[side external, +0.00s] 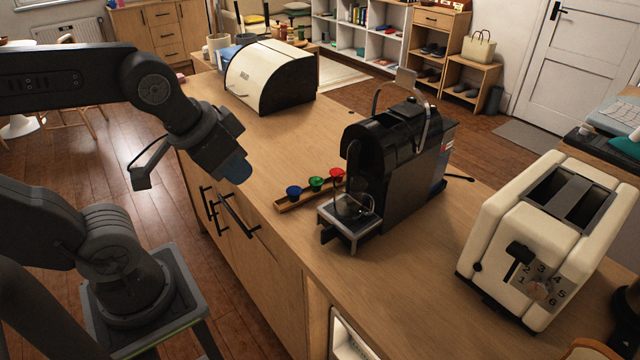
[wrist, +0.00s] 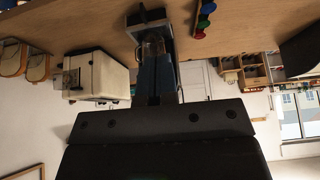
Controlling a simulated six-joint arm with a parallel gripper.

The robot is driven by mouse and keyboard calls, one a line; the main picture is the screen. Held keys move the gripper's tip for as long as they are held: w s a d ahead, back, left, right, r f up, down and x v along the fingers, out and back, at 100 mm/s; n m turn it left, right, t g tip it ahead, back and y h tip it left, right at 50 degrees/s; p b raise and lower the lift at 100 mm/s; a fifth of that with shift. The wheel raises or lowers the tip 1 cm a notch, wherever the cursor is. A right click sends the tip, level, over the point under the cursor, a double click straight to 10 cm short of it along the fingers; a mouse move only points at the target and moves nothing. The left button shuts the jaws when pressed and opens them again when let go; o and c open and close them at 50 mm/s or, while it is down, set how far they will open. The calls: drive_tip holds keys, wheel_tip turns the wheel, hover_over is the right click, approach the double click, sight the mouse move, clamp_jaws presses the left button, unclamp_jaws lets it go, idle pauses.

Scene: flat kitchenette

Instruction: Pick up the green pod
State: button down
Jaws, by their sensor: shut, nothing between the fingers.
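The green pod (side external: 316,183) sits in the middle of a short wooden holder (side external: 289,205) on the counter. A blue pod (side external: 293,191) is to its left and a red pod (side external: 337,174) to its right. My gripper (side external: 238,172) is shut and empty, above the counter's front edge, left of the pods and apart from them. The wrist view is upside down; the green pod (wrist: 203,24) shows small near its top edge, between the other two pods.
A black coffee machine (side external: 408,165) stands just right of the pods, with a glass cup on its drip tray (side external: 349,218). A cream toaster (side external: 540,235) is farther right. A bread box (side external: 270,78) stands at the back left. The counter (side external: 265,140) between bread box and pods is clear.

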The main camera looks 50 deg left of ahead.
drive_tip(key=c, duration=1.8)
unclamp_jaws()
drive_tip(key=o, duration=0.8)
drive_tip(key=m+g, duration=0.6)
drive_tip(key=m, duration=1.1)
hover_over(316, 181)
drive_tip(key=f, duration=1.3)
drive_tip(key=shift+s+a+f, duration=0.15)
drive_tip(key=shift+a, duration=0.1)
drive_tip(key=shift+d+f, duration=0.15)
drive_tip(key=shift+f, duration=1.15)
drive_tip(key=shift+d+f, duration=0.1)
drive_tip(key=shift+f, duration=1.15)
